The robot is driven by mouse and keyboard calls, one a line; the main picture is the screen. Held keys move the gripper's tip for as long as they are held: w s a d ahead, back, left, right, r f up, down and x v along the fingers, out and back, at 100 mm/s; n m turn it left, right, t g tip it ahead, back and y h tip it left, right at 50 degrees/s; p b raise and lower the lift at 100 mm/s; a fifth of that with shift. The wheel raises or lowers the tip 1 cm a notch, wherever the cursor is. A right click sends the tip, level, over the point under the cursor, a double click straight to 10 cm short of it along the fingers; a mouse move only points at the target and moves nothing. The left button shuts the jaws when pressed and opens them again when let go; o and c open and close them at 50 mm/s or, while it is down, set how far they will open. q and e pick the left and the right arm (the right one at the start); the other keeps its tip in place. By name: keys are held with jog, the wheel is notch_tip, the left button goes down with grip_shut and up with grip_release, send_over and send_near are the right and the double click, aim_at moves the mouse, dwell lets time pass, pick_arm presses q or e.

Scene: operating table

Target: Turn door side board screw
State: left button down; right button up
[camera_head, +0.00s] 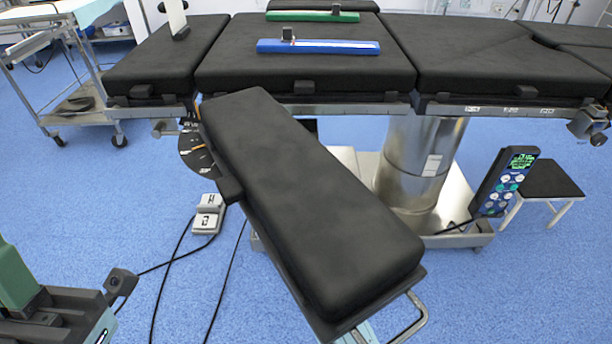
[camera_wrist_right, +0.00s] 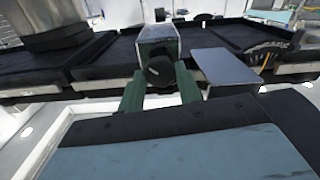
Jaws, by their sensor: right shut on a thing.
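The padded black side board (camera_head: 310,200) slants from the operating table (camera_head: 305,110) toward the lower right in the head view. A round angle dial (camera_head: 197,150) sits at its upper left end and also shows in the right wrist view (camera_wrist_right: 262,55). In the right wrist view my right gripper (camera_wrist_right: 161,76) has its two green fingers closed on a black screw knob (camera_wrist_right: 160,68) below a silver block (camera_wrist_right: 158,38). The right gripper and this knob are hidden in the head view. My left gripper (camera_head: 18,275) is partly cut off at the lower left; its opening does not show.
A blue bar (camera_head: 318,47) and a green bar (camera_head: 313,16) lie on the table. A remote (camera_head: 505,182) hangs at the right. A foot pedal (camera_head: 208,214) with cables lies on the blue floor. A wheeled trolley (camera_head: 50,20) stands at the left.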

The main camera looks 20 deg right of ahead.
jog(key=m, duration=1.3)
jog(key=shift+a, duration=0.1)
dwell(0.6)
jog(key=o, duration=1)
